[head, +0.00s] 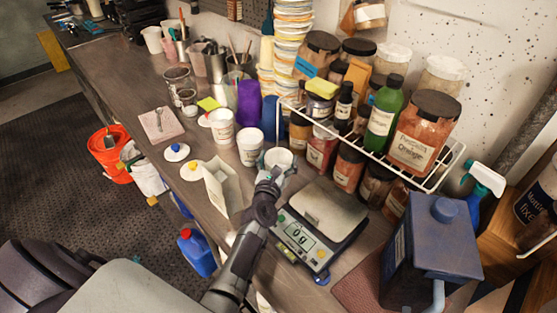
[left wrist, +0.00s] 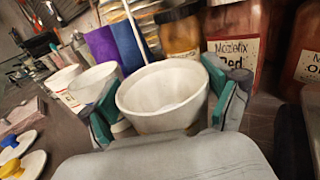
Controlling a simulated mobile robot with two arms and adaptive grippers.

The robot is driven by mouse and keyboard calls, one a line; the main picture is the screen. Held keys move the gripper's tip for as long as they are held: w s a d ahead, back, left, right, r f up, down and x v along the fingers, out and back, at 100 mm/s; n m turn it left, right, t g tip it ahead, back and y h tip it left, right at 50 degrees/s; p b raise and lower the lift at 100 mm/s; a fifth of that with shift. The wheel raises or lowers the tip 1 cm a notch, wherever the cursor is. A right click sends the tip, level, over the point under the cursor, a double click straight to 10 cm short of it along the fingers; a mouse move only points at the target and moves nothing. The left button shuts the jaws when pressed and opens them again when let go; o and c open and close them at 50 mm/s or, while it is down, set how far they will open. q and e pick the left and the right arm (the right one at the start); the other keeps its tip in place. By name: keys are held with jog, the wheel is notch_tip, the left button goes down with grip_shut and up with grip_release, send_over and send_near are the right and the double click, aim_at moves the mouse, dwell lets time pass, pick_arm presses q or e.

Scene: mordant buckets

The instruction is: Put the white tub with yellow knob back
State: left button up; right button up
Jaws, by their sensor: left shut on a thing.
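My left gripper (head: 271,176) is shut on a white tub (head: 278,158). In the left wrist view its teal finger pads (left wrist: 160,110) lie on either side of the tub (left wrist: 160,92). The tub is upright, lidless, and looks empty inside; no knob shows on it. A white lid with a yellow knob (head: 190,172) lies on the bench to the left, with a white lid with a blue knob (head: 177,153) behind it. Two other open white tubs (head: 250,147) (head: 221,127) stand left of the held tub. My right gripper is not in view.
A scale (head: 318,222) reading 0 g sits right of my left gripper. A wire rack (head: 440,172) with jars and bottles stands behind. A white carton (head: 222,187) stands left of my arm. A dark blue jug (head: 430,245) is at right. Purple and blue cups (head: 249,103) stand behind the tubs.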

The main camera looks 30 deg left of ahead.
pick_arm(q)
jog(key=o, duration=1.4)
jog(key=shift+o, duration=0.5)
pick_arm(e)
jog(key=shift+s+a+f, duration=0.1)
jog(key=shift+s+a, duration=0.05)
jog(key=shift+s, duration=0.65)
pick_arm(q)
jog(key=shift+s+r, duration=0.1)
jog(key=p+v, duration=0.1)
jog(key=v, duration=1.1)
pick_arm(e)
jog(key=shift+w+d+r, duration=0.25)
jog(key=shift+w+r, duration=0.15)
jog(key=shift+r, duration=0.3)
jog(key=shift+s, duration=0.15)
